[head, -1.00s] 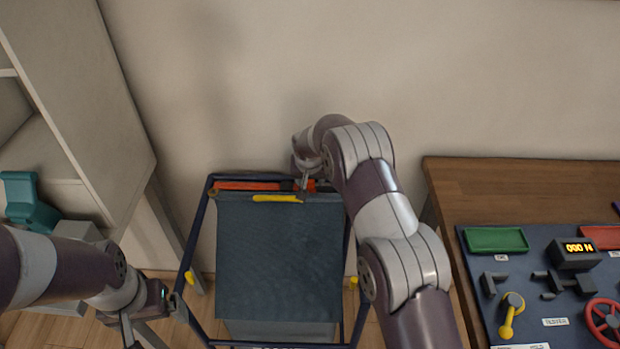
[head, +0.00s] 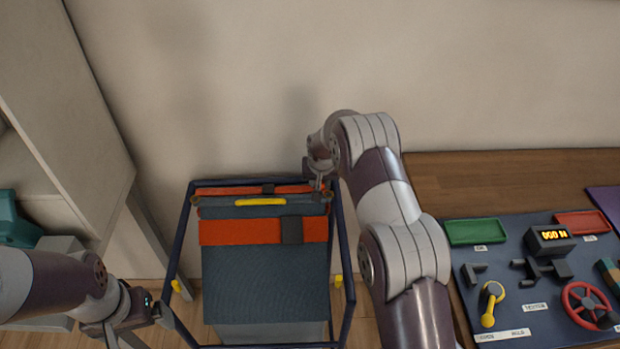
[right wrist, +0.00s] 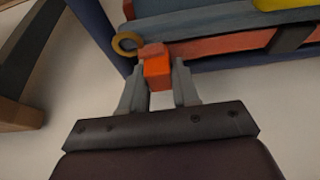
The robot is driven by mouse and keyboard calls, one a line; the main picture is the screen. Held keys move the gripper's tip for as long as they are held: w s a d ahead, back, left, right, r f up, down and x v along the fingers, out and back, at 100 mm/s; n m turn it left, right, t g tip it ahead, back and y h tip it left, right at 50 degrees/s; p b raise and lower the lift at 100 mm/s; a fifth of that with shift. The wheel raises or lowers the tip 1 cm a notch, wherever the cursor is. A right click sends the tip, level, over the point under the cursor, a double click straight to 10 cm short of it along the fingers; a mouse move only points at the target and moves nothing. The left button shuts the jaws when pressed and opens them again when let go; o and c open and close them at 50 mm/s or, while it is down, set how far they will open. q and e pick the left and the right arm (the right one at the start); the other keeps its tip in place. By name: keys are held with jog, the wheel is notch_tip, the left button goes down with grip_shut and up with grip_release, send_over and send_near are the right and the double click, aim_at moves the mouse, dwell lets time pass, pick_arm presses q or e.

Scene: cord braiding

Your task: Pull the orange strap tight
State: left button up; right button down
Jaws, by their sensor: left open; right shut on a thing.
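The orange strap (head: 240,232) runs as a wide band across the blue-grey cover (head: 265,280), with a dark buckle (head: 291,230) on its right part. More orange strap shows along the top bar behind. My right gripper (head: 318,186) is at the top right corner of the frame. In the right wrist view its fingers (right wrist: 158,90) are shut on the orange strap end (right wrist: 158,72), beside a brass ring (right wrist: 127,43). My left gripper (head: 140,330) is open and empty at the lower left, outside the frame, away from the strap.
A dark blue frame (head: 346,240) surrounds the cover, with a yellow handle (head: 260,202) at the top and yellow knobs at the sides. A wooden bench (head: 470,178) with a panel of controls stands at right. A shelf (head: 85,120) stands at left; the wall is behind.

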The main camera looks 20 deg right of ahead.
jog(key=c, duration=0.9)
grip_release()
jog(key=v, duration=1.2)
jog(key=shift+s+r, duration=0.2)
jog(key=shift+r, duration=0.1)
